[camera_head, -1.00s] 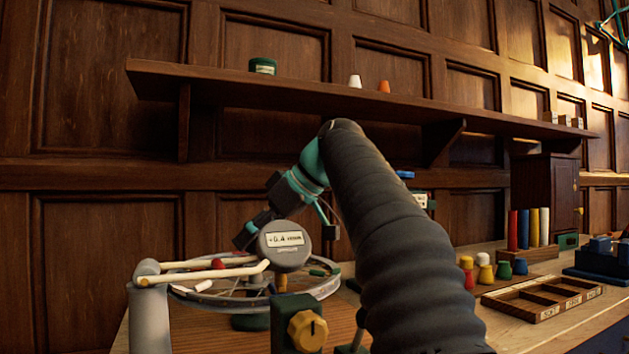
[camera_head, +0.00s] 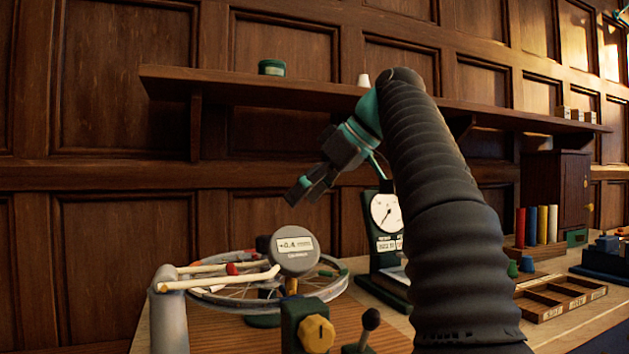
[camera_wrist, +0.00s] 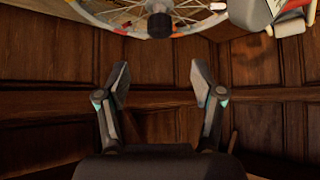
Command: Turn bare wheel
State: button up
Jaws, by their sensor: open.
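The bare spoked wheel (camera_head: 335,287) lies flat on its stand at the front left of the bench in the head view. Part of its rim and its dark hub also show at the top of the wrist view (camera_wrist: 188,27). A round grey gauge reading a digital value (camera_head: 296,250) stands in front of the wheel and hides part of it. My gripper (camera_head: 296,194) is in the air above the wheel, apart from it. In the wrist view its two fingers (camera_wrist: 159,85) are spread wide with nothing between them.
A green-based dial gauge (camera_head: 386,213) stands right of the wheel. Cream rods (camera_head: 215,279) and a grey post (camera_head: 169,320) stand at the left front. A yellow knob (camera_head: 317,333) and a black-balled lever (camera_head: 369,320) are in front. A wooden sectioned tray (camera_head: 560,298) lies to the right.

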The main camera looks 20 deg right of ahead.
jog(key=shift+s+d+r+m, duration=0.5)
jog(key=shift+r+m, duration=0.15)
jog(key=shift+m, duration=0.45)
jog(key=shift+s, duration=0.1)
